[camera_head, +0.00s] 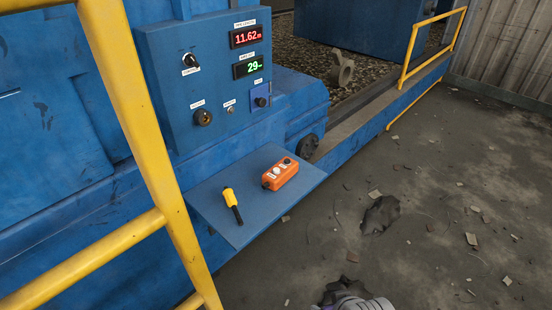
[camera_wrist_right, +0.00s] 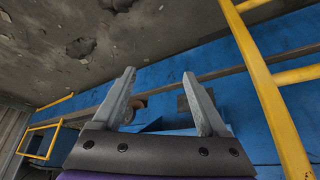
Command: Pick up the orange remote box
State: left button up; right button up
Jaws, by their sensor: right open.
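The orange remote box (camera_head: 280,173) lies on a blue shelf (camera_head: 226,219) below the control panel in the head view. It has a few buttons on top, some pale and one dark. My right gripper (camera_wrist_right: 158,75) is open in the right wrist view, with nothing between its two grey fingertips. The remote box cannot be made out in that view. A grey part of my own arm shows at the bottom edge of the head view, apart from the shelf. My left gripper is not in view.
A yellow-and-black handheld tool (camera_head: 232,204) lies left of the box on the shelf. A yellow railing (camera_head: 150,150) crosses the left foreground; yellow rails also show in the wrist view (camera_wrist_right: 268,90). The blue control panel (camera_head: 215,80) rises behind the shelf. Open floor with debris lies right.

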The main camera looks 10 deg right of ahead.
aim_at(271, 181)
jog(key=k, duration=0.95)
jog(key=k+u, duration=0.1)
jog(key=u, duration=0.35)
jog(key=k+u, duration=0.1)
jog(key=u, duration=0.35)
jog(key=k+j+u, duration=0.1)
jog(key=u, duration=0.35)
jog(key=l+u, duration=0.15)
jog(key=u, duration=0.2)
jog(key=l+u, duration=0.2)
jog(key=u, duration=0.15)
jog(key=l+u, duration=0.2)
jog(key=u, duration=0.15)
jog(key=k+l, duration=0.1)
jog(key=l, duration=0.45)
jog(key=k+l, duration=0.1)
jog(key=l, duration=0.4)
jog(key=k+l, duration=0.1)
jog(key=l, duration=0.45)
jog(key=k+l, duration=0.1)
jog(key=l, duration=0.45)
jog(key=k+l, duration=0.1)
jog(key=l, duration=0.4)
jog(key=k+l, duration=0.1)
jog(key=l, duration=0.45)
jog(key=k+l, duration=0.1)
jog(key=l, duration=0.4)
jog(key=k+l, duration=0.1)
jog(key=l, duration=0.45)
